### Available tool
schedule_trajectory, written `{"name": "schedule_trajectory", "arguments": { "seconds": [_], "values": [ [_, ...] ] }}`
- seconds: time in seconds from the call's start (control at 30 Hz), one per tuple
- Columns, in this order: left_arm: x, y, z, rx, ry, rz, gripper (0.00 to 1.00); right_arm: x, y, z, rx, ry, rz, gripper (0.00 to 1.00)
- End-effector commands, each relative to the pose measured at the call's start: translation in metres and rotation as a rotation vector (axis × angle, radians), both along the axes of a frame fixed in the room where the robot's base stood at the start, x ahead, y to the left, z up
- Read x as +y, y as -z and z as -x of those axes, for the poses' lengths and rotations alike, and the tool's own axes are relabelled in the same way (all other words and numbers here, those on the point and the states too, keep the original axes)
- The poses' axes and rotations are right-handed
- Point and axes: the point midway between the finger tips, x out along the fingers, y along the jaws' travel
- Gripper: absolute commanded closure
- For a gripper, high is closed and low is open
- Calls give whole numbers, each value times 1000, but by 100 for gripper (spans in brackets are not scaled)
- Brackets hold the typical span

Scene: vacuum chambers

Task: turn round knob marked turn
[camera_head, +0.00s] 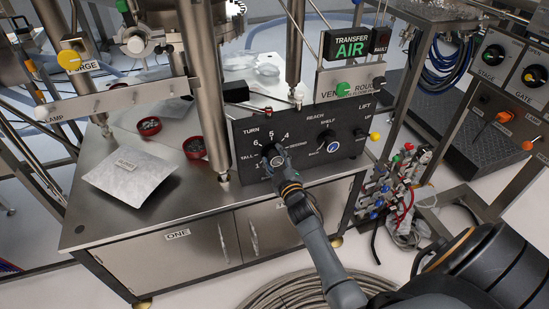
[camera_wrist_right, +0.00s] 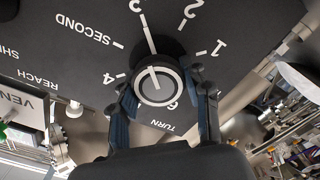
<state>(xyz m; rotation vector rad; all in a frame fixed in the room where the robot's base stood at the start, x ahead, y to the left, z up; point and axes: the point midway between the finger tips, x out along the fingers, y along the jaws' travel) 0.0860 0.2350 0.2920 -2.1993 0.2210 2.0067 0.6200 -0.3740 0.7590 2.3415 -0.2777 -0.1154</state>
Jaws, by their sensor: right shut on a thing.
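The round knob (camera_wrist_right: 157,86) with a pale rim and a white line on its face sits on the dark control panel (camera_head: 320,118), by the word TURN. Numbers and tick marks ring it. My right gripper (camera_wrist_right: 160,90) is shut on it, one finger on each side. In the wrist view the knob's white line points up, roughly toward the long tick by the 3. In the head view my right gripper (camera_head: 275,158) covers most of the knob. My left gripper is not in view.
A small SHELF knob (camera_head: 333,146) and a yellow-tipped lever (camera_head: 374,137) are to the right on the panel. A steel post (camera_head: 209,90) stands close to its left. A silver packet (camera_head: 131,172) and red dishes (camera_head: 194,147) lie on the steel cabinet top.

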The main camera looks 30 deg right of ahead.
Motion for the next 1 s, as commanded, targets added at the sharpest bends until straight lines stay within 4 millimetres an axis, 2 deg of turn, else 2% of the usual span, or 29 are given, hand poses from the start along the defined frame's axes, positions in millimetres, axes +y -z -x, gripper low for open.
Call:
{"name": "schedule_trajectory", "arguments": {
  "seconds": [0.03, 0.13, 0.53, 0.67, 1.0],
  "values": [
    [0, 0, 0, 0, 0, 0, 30, 0, 0, 0, 0, 0, -1, 49],
    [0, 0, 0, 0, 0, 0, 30, 0, 0, 0, 0, 0, -1, 30],
    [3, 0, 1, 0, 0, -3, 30, 2, 1, 6, 0, -1, -1, 30],
    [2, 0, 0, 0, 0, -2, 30, 6, 2, 25, 2, -1, -1, 30],
    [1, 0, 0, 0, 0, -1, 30, 22, 1, 94, 2, 0, -3, 30]
  ]
}}
